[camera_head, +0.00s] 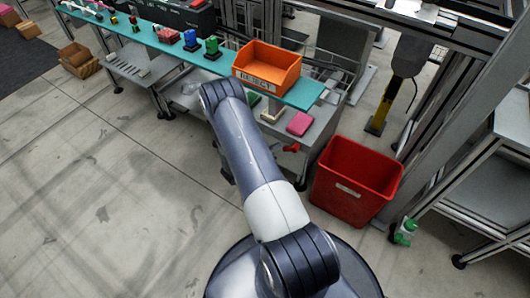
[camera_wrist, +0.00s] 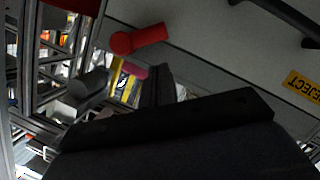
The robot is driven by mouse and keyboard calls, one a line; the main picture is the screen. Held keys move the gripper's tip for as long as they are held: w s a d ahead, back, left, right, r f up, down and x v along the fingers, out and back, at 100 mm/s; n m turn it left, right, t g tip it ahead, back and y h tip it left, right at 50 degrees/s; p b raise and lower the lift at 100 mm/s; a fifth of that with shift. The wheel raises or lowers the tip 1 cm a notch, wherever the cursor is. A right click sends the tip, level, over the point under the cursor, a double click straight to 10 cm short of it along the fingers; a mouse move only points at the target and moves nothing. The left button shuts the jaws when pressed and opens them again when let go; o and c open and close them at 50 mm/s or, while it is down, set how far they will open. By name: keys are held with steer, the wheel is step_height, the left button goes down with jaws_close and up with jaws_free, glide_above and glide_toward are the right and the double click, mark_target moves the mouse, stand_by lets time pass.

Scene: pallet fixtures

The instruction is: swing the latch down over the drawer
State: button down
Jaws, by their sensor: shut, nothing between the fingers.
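The latch (camera_head: 291,148) is a small red lever on the front of the grey cabinet at the bench's right end. In the wrist view the red latch (camera_wrist: 138,40) has a round end at left and a bar pointing right, slightly tilted. A plain grey front (camera_wrist: 225,50), seemingly the drawer, lies beside it with an upside-down yellow REJECT label (camera_wrist: 304,86). My gripper (camera_wrist: 160,78) is dark, shut and empty, below the latch in the wrist picture; I see no clear contact. In the head view my arm hides the gripper and most of the drawer front.
An orange bin (camera_head: 268,70) stands on the teal bench top (camera_head: 302,94). A pink block (camera_head: 299,123) lies on the grey surface below. A red floor bin (camera_head: 355,182) stands close right of the cabinet. A dark bar handle (camera_wrist: 290,18) shows.

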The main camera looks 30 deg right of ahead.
steer(key=shift+s+d+f, duration=0.25)
steer(key=shift+d+f, duration=0.15)
steer(key=shift+f, duration=0.1)
steer(key=shift+s+d+f, duration=0.25)
steer(key=shift+d+f, duration=0.15)
steer(key=shift+f, duration=0.05)
